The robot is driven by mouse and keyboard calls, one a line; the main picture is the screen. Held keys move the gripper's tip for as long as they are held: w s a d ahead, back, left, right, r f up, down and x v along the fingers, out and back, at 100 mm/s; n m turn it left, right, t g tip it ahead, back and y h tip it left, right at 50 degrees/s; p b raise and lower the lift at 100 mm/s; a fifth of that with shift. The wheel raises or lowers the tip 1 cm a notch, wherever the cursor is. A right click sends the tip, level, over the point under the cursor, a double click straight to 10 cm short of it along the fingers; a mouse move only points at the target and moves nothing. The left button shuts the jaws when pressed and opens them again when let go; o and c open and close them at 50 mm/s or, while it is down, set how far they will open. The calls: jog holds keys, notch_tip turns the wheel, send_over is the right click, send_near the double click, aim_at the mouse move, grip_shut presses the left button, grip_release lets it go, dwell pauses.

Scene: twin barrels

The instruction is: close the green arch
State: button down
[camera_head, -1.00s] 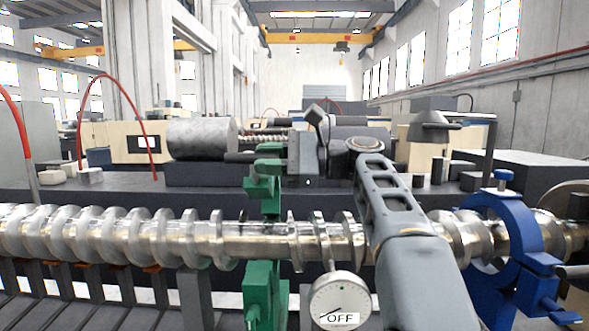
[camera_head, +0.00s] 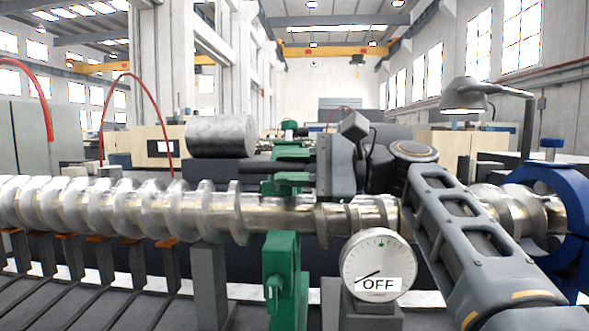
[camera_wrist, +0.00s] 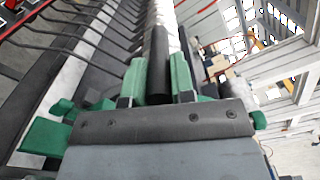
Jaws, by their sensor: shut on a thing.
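The green arch shows in the head view as an upper green part (camera_head: 291,182) behind the steel screw and a green base (camera_head: 283,275) in front of and below it. The upper part stands swung away, not over the screw. My gripper (camera_head: 300,165) reaches left behind the screw and is shut at the upper part, around its dark rod (camera_head: 252,166). In the wrist view the dark rod (camera_wrist: 158,65) runs between green pieces (camera_wrist: 180,75) at my fingertips. My gripper body hides part of the grip.
The steel screw (camera_head: 140,212) runs across the bench. A dial with an OFF sign (camera_head: 376,265) stands just right of the green base. A blue arch (camera_head: 550,185) surrounds the screw at the right. A grey cylinder (camera_head: 222,136) lies behind.

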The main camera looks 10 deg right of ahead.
jog(key=c, duration=1)
grip_release()
jog(key=s+d, duration=0.1)
jog(key=d, duration=0.3)
jog(key=d+p, duration=0.1)
jog(key=d, duration=0.4)
jog(key=s+d, duration=0.1)
jog(key=d, duration=0.3)
jog(key=shift+s+d, duration=0.3)
